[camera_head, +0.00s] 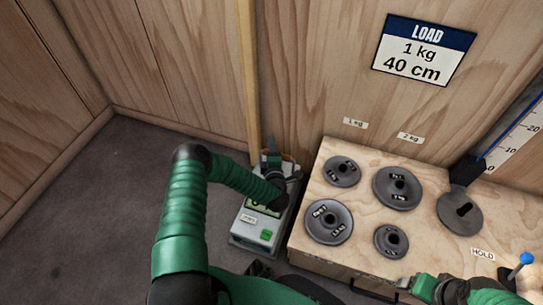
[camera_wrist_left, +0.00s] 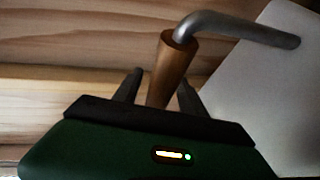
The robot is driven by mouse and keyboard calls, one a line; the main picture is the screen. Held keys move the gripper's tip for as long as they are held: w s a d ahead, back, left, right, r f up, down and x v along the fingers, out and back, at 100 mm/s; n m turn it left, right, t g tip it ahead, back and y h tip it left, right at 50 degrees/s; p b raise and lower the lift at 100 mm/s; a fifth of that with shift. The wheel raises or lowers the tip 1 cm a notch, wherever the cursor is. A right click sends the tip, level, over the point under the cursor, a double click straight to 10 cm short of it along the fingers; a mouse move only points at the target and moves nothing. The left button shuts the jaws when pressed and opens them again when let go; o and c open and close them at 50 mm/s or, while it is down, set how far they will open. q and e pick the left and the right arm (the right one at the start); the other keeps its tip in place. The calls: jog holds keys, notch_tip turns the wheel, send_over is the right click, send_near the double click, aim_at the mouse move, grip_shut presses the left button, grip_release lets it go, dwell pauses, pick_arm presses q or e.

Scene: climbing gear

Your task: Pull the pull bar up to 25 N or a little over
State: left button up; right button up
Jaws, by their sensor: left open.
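The pull bar shows in the left wrist view as a brown cylindrical grip (camera_wrist_left: 172,68) on a bent grey metal rod (camera_wrist_left: 240,27). My left gripper (camera_wrist_left: 160,84) is open, with a finger on each side of the grip's lower part; I cannot tell whether either touches it. In the head view my left gripper (camera_head: 274,163) is beside the wooden wall, above a light grey box with a green display (camera_head: 262,208) and a green button (camera_head: 266,235). My arm hides part of the box, and the reading is not legible. My right arm's green end (camera_head: 427,288) is at the lower right; its fingers are unclear.
A wooden bench (camera_head: 330,258) carries several grey weight discs (camera_head: 397,187). A slotted disc (camera_head: 460,211) hangs beside a blue-edged scale (camera_head: 512,133). A LOAD sign (camera_head: 424,50) reads 1 kg, 40 cm. A blue-knobbed lever (camera_head: 525,259) stands near a HOLD label (camera_head: 483,253). Floor at left is clear.

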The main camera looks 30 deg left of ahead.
pick_arm(q)
jog(key=shift+c, duration=0.4)
grip_shut()
jog(key=shift+r+p, duration=2.05)
dwell(0.7)
jog(key=shift+f, duration=0.15)
dwell(0.3)
jog(key=shift+f+b, duration=1.25)
jog(key=shift+f, duration=0.45)
jog(key=shift+o, duration=0.4)
grip_release()
